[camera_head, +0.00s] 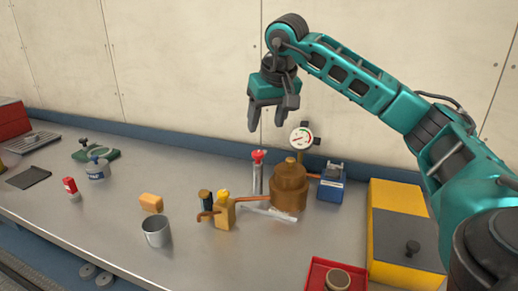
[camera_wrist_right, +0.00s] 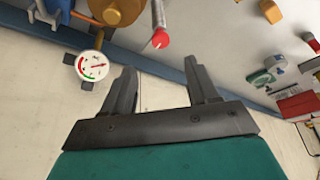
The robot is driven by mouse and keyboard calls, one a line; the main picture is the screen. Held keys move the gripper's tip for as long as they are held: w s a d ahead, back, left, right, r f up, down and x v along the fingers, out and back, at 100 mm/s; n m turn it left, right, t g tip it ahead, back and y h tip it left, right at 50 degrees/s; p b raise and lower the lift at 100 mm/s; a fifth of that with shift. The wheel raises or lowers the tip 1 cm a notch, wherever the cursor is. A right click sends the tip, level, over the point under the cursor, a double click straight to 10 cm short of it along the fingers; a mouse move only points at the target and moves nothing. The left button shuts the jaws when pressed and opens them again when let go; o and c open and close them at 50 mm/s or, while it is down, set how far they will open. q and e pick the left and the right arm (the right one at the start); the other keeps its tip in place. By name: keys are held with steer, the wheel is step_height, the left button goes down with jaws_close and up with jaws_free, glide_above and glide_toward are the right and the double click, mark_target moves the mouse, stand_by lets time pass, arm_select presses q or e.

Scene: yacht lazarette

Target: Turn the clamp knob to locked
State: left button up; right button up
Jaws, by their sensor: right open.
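My right gripper (camera_head: 266,117) hangs open and empty in the air near the back wall, above the bench. Its two spread fingers also show in the right wrist view (camera_wrist_right: 160,70). Below it a red knob (camera_head: 258,156) tops a pale upright post, left of a copper vessel (camera_head: 289,188). The red knob shows in the wrist view (camera_wrist_right: 160,38), beyond the fingers and apart from them. I cannot tell for sure which knob is the clamp knob, and no locked mark is readable. My left gripper is not in view.
A round gauge (camera_head: 301,138) stands behind the vessel, close below the gripper. A blue device (camera_head: 331,184) sits right of it. A yellow fitting (camera_head: 223,212), a metal cup (camera_head: 156,232) and a red tray (camera_head: 316,276) lie nearer. Bare bench shows at the front middle.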

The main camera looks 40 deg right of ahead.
mark_target(258, 153)
arm_select(q)
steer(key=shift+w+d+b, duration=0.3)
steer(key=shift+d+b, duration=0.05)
steer(key=shift+b, duration=0.1)
arm_select(e)
steer(key=x, duration=1)
steer(key=c, duration=1)
steer(key=shift+c, duration=0.2)
